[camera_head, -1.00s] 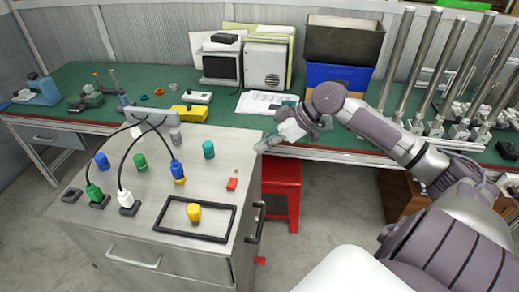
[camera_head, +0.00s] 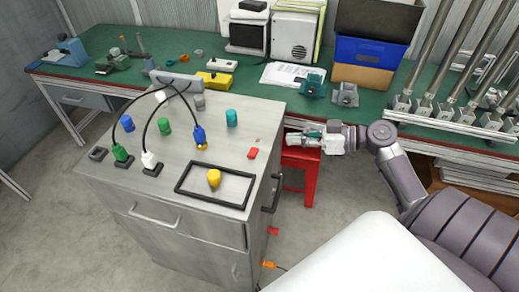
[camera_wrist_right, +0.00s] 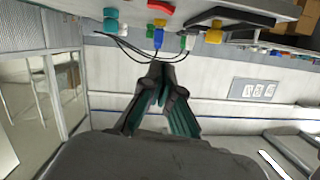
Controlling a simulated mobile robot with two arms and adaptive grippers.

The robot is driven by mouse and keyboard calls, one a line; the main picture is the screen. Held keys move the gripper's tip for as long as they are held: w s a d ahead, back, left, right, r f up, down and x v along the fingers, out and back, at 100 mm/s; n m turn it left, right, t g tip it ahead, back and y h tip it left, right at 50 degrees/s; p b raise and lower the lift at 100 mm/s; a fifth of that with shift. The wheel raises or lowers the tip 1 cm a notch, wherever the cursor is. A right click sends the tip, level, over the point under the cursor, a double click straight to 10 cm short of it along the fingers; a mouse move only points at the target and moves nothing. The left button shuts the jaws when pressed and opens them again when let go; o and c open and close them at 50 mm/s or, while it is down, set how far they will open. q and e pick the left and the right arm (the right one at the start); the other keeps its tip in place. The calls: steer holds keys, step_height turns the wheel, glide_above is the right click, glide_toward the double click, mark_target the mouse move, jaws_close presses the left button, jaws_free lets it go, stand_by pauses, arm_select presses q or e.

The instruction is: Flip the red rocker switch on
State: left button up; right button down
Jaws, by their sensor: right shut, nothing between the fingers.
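A small red rocker switch (camera_head: 253,153) sits on the grey cabinet top (camera_head: 240,120), near its right edge. A red piece, probably this switch, shows at the top of the right wrist view (camera_wrist_right: 162,6). My right gripper (camera_head: 291,138) is right of the cabinet, apart from the switch, with its fingers pointing left toward it. In the right wrist view its dark fingers (camera_wrist_right: 160,72) are closed together and empty. Which way the switch is tilted is too small to tell. My left gripper is not in view.
The cabinet carries several coloured knobs, plugs with black cables (camera_head: 146,122) and a black frame around a yellow knob (camera_head: 214,178). A red stool (camera_head: 311,177) stands right of it. A green bench (camera_head: 300,95) with bins runs behind.

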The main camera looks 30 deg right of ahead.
steer(key=shift+w, duration=0.1)
steer(key=p, duration=0.4)
glide_above(259, 159)
steer(key=d, duration=0.1)
steer(key=shift+d+f, duration=0.1)
steer(key=shift+f, duration=0.65)
steer(key=shift+w+a+f+p, duration=0.35)
steer(key=shift+w+a, duration=0.1)
steer(key=f, duration=0.2)
steer(key=shift+s+f+p, duration=0.25)
steer(key=shift+f+p, duration=0.1)
steer(key=shift+f, duration=0.05)
steer(key=shift+s+a+f, duration=0.15)
steer(key=shift+f, duration=0.5)
